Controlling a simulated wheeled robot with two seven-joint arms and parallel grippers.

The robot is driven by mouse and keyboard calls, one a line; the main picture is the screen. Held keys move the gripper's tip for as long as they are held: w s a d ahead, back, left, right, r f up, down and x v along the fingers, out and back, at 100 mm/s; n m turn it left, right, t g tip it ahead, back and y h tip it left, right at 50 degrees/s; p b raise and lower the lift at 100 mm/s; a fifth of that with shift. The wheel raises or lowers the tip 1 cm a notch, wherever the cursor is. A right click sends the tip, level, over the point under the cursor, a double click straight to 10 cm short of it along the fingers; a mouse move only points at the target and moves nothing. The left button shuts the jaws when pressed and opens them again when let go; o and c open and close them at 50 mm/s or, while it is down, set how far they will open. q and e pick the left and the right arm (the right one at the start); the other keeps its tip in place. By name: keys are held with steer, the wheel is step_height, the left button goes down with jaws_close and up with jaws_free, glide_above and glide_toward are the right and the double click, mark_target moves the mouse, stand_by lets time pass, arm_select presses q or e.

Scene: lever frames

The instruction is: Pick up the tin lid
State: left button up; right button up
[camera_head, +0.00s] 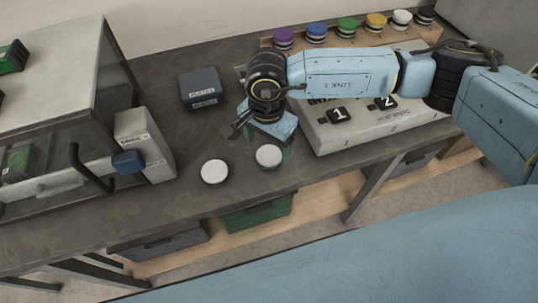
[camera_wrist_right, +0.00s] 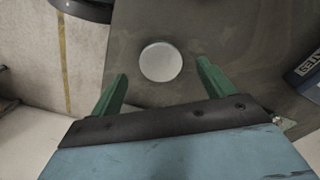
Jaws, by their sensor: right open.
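Two round white discs with dark rims lie on the dark worktop near its front edge, a left disc (camera_head: 214,172) and a right disc (camera_head: 268,156). I cannot tell from their looks which is the tin lid. My right gripper (camera_head: 262,142) is above the worktop, close to the right disc, its fingers partly hidden by its own body. In the right wrist view the gripper (camera_wrist_right: 162,71) is open and empty. One white disc (camera_wrist_right: 161,62) shows beyond and between its green fingertips, apart from them. My left gripper is not in view.
A dark blue box (camera_head: 202,90) stands behind the discs. A grey cabinet (camera_head: 60,105) with a black handle is at left. A numbered console (camera_head: 370,125) is at right, below my arm. Coloured jars (camera_head: 347,28) line the back. Bins (camera_head: 257,214) sit beneath the worktop.

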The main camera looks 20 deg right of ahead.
mark_target(268, 156)
step_height(268, 156, down, 4)
steer(key=shift+f, duration=0.2)
steer(key=c, duration=1.1)
steer(key=shift+o, duration=0.2)
steer(key=shift+r, duration=0.1)
